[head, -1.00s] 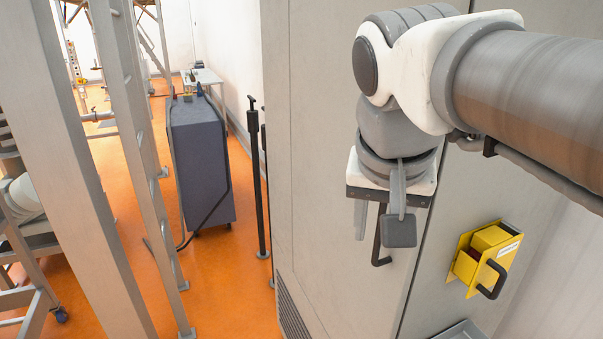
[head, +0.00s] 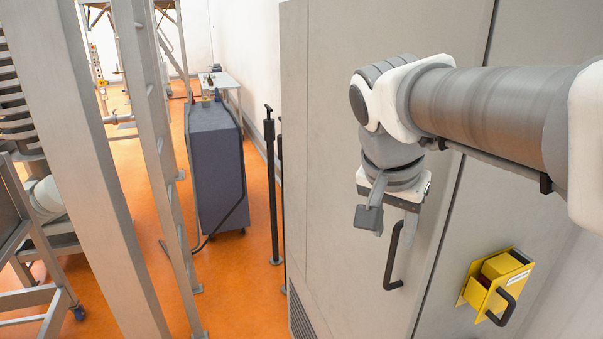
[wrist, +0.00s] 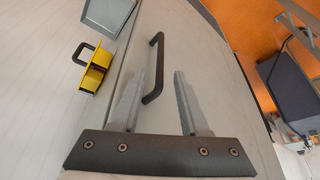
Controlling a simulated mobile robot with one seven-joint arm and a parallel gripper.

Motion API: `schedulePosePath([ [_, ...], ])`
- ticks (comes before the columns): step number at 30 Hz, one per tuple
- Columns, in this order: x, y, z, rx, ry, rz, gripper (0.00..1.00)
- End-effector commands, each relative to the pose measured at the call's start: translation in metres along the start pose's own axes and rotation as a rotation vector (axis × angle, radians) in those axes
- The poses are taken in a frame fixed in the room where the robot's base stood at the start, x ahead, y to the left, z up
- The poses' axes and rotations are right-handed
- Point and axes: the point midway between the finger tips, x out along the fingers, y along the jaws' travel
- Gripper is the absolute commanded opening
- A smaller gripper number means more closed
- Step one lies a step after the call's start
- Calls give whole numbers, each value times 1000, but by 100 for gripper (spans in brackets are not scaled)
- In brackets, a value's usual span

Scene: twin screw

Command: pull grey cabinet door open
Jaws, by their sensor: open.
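The grey cabinet door (head: 335,130) is a tall flat panel. It looks shut, with a dark seam along its right side. Its black bar handle (head: 393,255) stands upright near that seam. In the wrist view the handle (wrist: 154,68) lies ahead of the fingertips, between their lines and nearer the left finger. My gripper (head: 375,218) is open and empty, just above and left of the handle in the head view. In the wrist view my gripper's two fingers (wrist: 168,72) are apart. I cannot tell whether a finger touches the handle.
A yellow box with a black handle (head: 497,282) juts out right of the door. Thin black posts (head: 271,185) and a dark blue-grey cabinet (head: 217,165) stand to the left. Metal ladder frames (head: 150,120) fill the far left. Orange floor (head: 255,290) is clear between them.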

Motion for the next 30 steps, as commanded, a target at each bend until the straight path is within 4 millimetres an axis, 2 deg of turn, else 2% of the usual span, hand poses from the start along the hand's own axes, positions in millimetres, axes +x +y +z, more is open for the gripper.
schedulePosePath([
  [3, 26, 1, 1, -1, -4, 4, 45],
  [9, 55, 1, 0, 1, -2, 3, 45],
  [15, 66, 0, 0, 0, 0, 0, 45],
  [22, 66, 0, 0, 0, 1, 0, 45],
  [23, 66, 0, 0, 0, 1, 0, 43],
  [30, 66, 0, 0, 0, 1, 0, 0],
])
